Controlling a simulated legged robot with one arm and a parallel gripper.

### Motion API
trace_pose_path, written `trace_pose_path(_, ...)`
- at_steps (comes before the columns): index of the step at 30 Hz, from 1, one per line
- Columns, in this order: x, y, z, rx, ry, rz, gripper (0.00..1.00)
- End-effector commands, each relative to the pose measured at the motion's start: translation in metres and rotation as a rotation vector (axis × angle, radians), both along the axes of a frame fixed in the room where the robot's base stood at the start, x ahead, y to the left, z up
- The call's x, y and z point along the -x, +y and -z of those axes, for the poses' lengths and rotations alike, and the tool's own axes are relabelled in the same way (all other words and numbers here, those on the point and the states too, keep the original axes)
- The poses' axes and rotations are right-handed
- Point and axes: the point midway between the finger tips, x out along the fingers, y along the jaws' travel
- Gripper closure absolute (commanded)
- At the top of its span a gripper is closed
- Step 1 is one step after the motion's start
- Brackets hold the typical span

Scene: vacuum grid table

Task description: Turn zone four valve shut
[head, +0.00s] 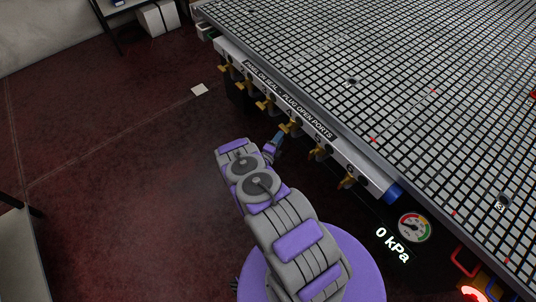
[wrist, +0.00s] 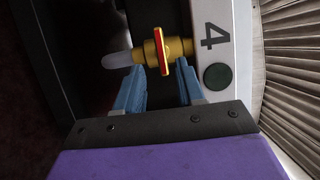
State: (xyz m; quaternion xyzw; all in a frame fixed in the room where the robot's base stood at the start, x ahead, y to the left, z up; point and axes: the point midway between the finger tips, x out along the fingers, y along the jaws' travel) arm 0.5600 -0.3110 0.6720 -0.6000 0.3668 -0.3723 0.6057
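The zone four valve (wrist: 177,47) is a brass fitting beside a black "4" in the wrist view. Its small handle, red and yellow, stands across the brass body. A translucent pale tube end (wrist: 116,60) sticks out at its left. My gripper (wrist: 160,78) is open, with blue fingers apart just below the valve and the handle between their tips in the picture. I cannot tell whether either finger touches it. In the head view my gripper (head: 277,142) is at the table's front rail, close to a brass valve (head: 290,128); the numbers are too small to read there.
Several similar brass valves line the rail (head: 228,50) on both sides, some close to my gripper. The gridded table top (head: 420,60) rises behind it. A gauge (head: 415,228) labelled 0 kPa is at right. Open red floor (head: 110,180) lies left.

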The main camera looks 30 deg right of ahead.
Motion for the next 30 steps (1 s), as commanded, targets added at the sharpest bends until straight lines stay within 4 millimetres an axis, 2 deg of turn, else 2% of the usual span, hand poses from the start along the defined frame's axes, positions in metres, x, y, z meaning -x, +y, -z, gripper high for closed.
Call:
trace_pose_path(1, 0.004, 0.012, -0.001, -0.004, 0.003, -0.004, 0.62)
trace_pose_path(9, 0.031, 0.064, 0.001, -0.002, 0.003, -0.004, 0.62)
trace_pose_path(15, 0.046, 0.092, 0.003, -0.004, 0.004, -0.002, 0.62)
trace_pose_path(21, 0.052, 0.102, 0.003, -0.003, 0.003, 0.002, 0.62)
trace_pose_path(30, 0.053, 0.103, 0.002, -0.002, 0.002, 0.002, 0.62)
